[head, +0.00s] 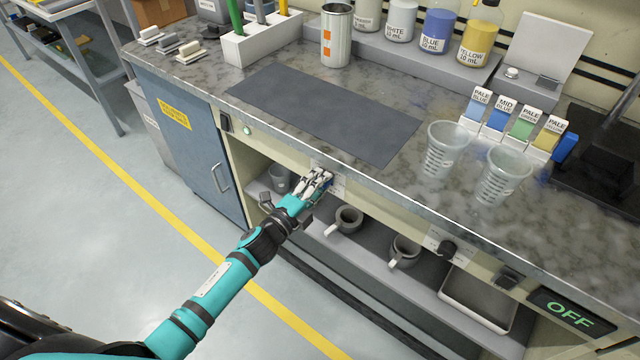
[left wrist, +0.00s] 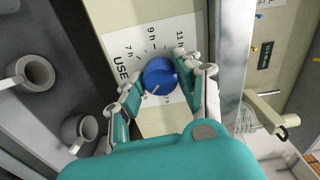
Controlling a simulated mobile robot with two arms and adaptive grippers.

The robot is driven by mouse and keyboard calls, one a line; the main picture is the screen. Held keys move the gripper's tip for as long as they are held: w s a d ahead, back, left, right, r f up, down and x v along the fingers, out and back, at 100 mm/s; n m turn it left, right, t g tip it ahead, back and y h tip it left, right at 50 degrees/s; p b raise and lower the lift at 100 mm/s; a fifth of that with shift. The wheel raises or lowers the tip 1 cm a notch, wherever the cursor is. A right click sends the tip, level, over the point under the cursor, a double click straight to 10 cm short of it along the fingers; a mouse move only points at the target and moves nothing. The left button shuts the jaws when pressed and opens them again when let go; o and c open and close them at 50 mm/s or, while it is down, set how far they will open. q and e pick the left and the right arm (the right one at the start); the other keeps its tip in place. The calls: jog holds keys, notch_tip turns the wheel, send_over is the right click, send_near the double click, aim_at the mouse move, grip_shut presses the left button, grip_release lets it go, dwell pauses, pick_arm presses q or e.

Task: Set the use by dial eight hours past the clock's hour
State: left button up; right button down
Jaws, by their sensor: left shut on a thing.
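The use by dial (left wrist: 160,72) is a round blue knob on a white plate (left wrist: 117,42) printed "USE", with hour marks including 7h, 9h and 11h. It sits on the front face of the counter. My left gripper (left wrist: 160,88) has its fingers on either side of the knob and is shut on it. In the head view my left gripper (head: 319,182) reaches the front panel below the counter edge and mostly hides the dial. The knob's exact setting is too small to read. My right gripper is not in view.
Above is the counter with a dark mat (head: 320,110) and two clear beakers (head: 445,150) (head: 502,176). Grey mugs (head: 347,219) (head: 404,252) stand on the shelf below.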

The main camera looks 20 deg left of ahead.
pick_arm(q)
jog(key=shift+f, duration=0.15)
jog(key=o, duration=1.1)
jog(key=shift+o, duration=0.2)
jog(key=v, duration=1.2)
